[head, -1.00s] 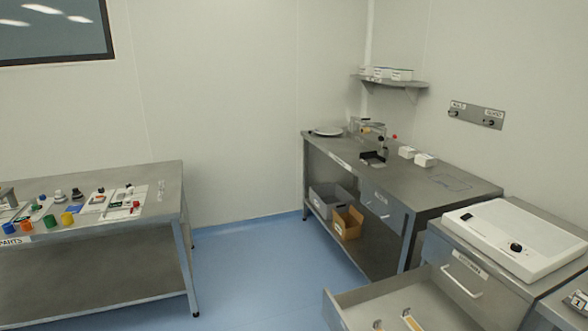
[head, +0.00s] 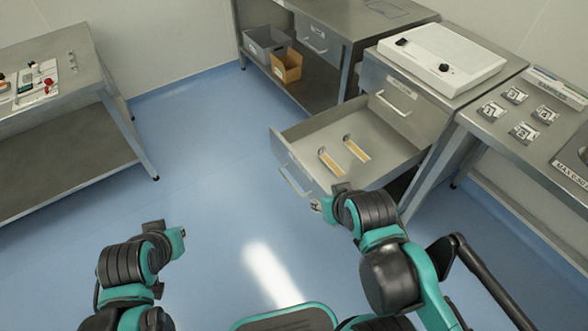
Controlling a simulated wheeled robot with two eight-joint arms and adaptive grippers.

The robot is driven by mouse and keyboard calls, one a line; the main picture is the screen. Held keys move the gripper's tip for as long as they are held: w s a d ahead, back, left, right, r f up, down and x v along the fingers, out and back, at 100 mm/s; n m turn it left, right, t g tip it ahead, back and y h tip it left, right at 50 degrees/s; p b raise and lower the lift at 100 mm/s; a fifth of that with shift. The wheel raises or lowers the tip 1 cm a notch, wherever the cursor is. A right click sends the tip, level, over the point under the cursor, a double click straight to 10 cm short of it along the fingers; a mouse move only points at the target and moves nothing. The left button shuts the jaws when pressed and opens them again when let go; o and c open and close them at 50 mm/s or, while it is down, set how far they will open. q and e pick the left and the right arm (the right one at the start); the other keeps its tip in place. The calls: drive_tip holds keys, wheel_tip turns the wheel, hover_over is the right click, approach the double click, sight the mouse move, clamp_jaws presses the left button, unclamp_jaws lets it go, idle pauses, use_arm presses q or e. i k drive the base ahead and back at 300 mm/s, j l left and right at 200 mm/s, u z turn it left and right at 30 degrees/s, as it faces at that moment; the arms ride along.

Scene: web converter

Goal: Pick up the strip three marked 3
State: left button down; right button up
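Two flat strips with yellow-orange faces, a left one (head: 330,161) and a right one (head: 356,149), lie apart inside the open drawer (head: 298,131) in the head view. I cannot read a number on either strip. My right gripper (head: 328,198) is at the drawer's front edge, below the strips in the picture, and apart from them. Its fingers are small and partly hidden by the wrist, so its opening is unclear. My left gripper (head: 166,237) is over the floor at left, far from the drawer; its opening is also unclear.
Several small plates (head: 516,95) with numbers lie on the right table, one apparently reading 3. A white device (head: 440,54) stands on the drawer cabinet. Grey and orange bins (head: 287,66) sit on a low shelf. A parts table (head: 75,65) stands at left. Floor between is clear.

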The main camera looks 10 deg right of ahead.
sight(354, 149)
drive_tip(key=k+l+z, duration=0.1)
drive_tip(key=l, duration=0.25)
drive_tip(key=k+l+z, duration=0.1)
drive_tip(key=k+l, duration=0.2)
drive_tip(key=k+l+z, duration=0.15)
drive_tip(key=l, duration=0.35)
